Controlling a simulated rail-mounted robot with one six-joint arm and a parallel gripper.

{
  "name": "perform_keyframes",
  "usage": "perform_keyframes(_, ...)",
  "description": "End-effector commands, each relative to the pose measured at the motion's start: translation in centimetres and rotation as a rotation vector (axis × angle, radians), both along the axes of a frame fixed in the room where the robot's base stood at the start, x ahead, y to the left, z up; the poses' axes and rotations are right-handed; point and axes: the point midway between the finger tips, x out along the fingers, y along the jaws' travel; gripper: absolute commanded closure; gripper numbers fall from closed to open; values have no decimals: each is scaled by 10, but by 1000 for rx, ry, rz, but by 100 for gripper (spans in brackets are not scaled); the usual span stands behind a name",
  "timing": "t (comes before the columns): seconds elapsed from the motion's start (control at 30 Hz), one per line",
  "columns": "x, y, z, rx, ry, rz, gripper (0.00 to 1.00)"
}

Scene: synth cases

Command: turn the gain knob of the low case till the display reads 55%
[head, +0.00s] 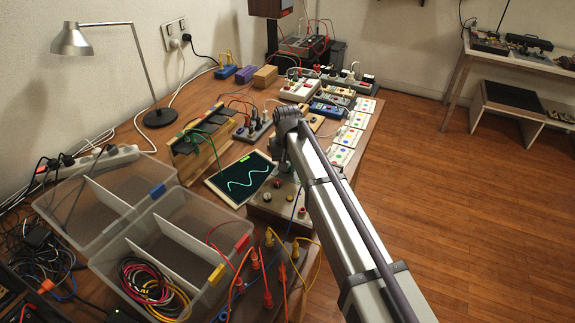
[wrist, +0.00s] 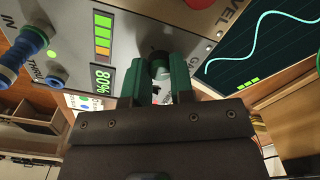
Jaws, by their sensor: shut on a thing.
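The low case (head: 272,207) stands at the table's front edge in the head view, partly behind my arm. In the wrist view its metal panel (wrist: 128,30) fills the upper left. The gain knob (wrist: 160,66) is a dark round knob beside a partly covered label. The display (wrist: 103,78) appears to read 80%, with a lit bar meter above it. My gripper (wrist: 157,75) has its green fingers shut on the knob, one on each side. In the head view the fingertips and gain knob are hidden.
A screen with a green wave (head: 245,178) lies left of the case. A clear divided bin (head: 165,240) and loose cables crowd the left; other small cases (head: 300,88) stand behind.

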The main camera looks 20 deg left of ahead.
Motion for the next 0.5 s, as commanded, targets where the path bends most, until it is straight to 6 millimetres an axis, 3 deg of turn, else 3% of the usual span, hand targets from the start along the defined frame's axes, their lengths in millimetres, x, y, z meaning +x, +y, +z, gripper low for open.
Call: perform_keyframes(0.5, 0, 0, 0, 0, 1, 72, 100)
